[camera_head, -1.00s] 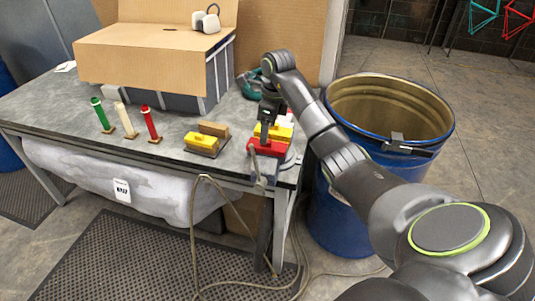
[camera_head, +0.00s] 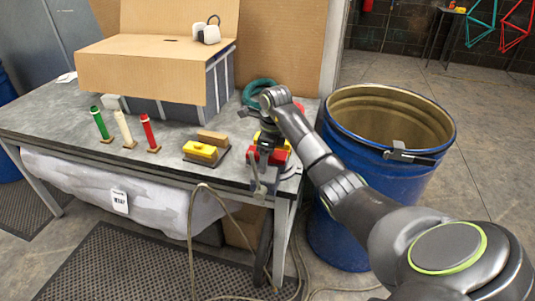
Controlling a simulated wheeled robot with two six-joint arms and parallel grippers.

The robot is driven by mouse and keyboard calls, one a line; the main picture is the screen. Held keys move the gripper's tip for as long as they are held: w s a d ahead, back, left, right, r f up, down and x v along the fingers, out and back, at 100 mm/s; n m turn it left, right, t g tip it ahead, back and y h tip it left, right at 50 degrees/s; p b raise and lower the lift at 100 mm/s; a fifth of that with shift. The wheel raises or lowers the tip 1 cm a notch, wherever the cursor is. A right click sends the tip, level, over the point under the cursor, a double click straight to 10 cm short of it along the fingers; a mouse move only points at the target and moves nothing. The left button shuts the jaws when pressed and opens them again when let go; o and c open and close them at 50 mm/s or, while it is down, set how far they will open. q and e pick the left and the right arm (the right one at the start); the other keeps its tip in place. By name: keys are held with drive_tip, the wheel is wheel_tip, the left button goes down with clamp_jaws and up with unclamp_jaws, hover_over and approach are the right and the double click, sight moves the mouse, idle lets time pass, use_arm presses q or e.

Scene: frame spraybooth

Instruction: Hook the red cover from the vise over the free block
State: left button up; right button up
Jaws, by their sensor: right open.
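The red cover (camera_head: 278,157) sits at the vise (camera_head: 263,186) on the right front corner of the table, with a yellow part (camera_head: 287,146) just behind it. My right gripper (camera_head: 264,150) is open and points down at the red cover; its dark fingers hide the cover's middle. I cannot tell whether the fingers touch it. The free block (camera_head: 212,137) is bare wood and lies on a dark plate, left of the vise. In front of it on the same plate is a yellow-covered block (camera_head: 201,150). My left gripper is not in view.
Green (camera_head: 99,122), white (camera_head: 124,127) and red (camera_head: 149,132) upright tubes stand on the left of the table (camera_head: 60,110). A cardboard-topped box (camera_head: 150,72) stands behind. A blue drum (camera_head: 345,230) is close on the right. A teal coil (camera_head: 258,92) lies behind my gripper.

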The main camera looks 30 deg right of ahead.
drive_tip(key=shift+w+d+f, duration=0.1)
drive_tip(key=shift+w, duration=0.2)
drive_tip(key=shift+c, duration=0.6)
drive_tip(key=shift+w, duration=0.1)
drive_tip(key=shift+c, duration=1.1)
drive_tip(key=shift+s+r, duration=0.2)
drive_tip(key=shift+r, duration=0.05)
drive_tip(key=c, duration=0.5)
drive_tip(key=shift+c, duration=1.1)
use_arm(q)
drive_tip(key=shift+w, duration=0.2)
use_arm(e)
drive_tip(key=shift+w, duration=0.1)
